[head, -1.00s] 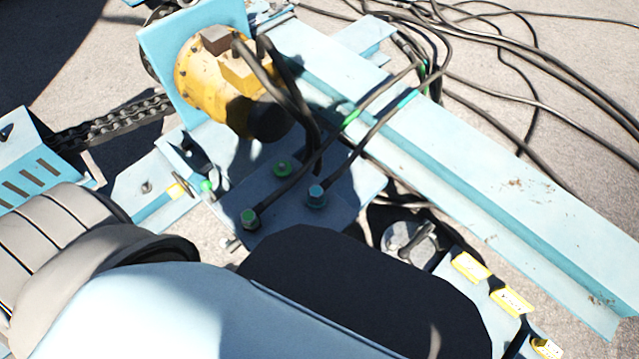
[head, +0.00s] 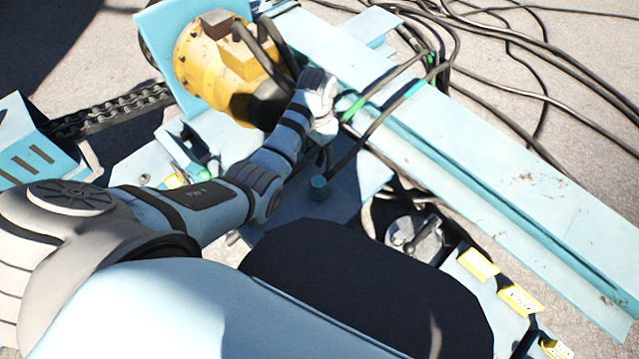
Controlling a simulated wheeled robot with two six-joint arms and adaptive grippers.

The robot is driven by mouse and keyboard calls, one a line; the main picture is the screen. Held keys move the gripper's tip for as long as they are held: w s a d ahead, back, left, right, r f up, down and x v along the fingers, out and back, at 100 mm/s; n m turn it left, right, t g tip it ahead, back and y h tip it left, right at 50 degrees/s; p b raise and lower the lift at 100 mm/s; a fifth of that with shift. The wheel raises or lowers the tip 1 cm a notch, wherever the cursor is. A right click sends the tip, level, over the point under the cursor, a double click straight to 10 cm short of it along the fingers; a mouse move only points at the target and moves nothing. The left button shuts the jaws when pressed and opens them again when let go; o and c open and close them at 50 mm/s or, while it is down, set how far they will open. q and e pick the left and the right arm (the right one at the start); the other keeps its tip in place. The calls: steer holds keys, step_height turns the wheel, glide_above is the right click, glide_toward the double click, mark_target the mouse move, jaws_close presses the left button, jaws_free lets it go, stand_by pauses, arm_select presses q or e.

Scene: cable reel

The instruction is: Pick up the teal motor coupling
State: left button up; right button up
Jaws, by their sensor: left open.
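The teal motor coupling (head: 318,187) is a small teal fitting standing on the blue mounting plate (head: 300,206), at the lower end of a black hose. My left arm reaches in from the left over the plate. Its left gripper (head: 324,148) points down just above and behind the coupling, close to the black hoses, and is open. The fingertips are small and partly lost among the hoses, and I cannot tell whether they touch anything. My right gripper is not in view.
A yellow motor (head: 215,65) stands close behind the gripper. A long light-blue beam (head: 480,150) runs to the lower right, with loose black cables (head: 520,60) beyond it. A chain (head: 110,115) lies at left. Yellow tags (head: 478,263) are at lower right.

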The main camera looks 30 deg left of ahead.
mark_target(319, 181)
arm_select(q)
step_height(319, 181, down, 9)
steer(key=b, duration=0.4)
steer(key=shift+s, duration=0.1)
steer(key=f+b, duration=0.2)
steer(key=f, duration=0.1)
steer(key=shift+s+d+f, duration=0.15)
steer(key=shift+d, duration=0.25)
steer(key=shift+f+b, duration=0.6)
steer(key=shift+f, duration=0.1)
steer(key=shift+r, duration=0.1)
steer(key=shift+c, duration=0.6)
steer(key=c, duration=1.2)
steer(key=shift+c, duration=0.2)
steer(key=shift+r, duration=0.15)
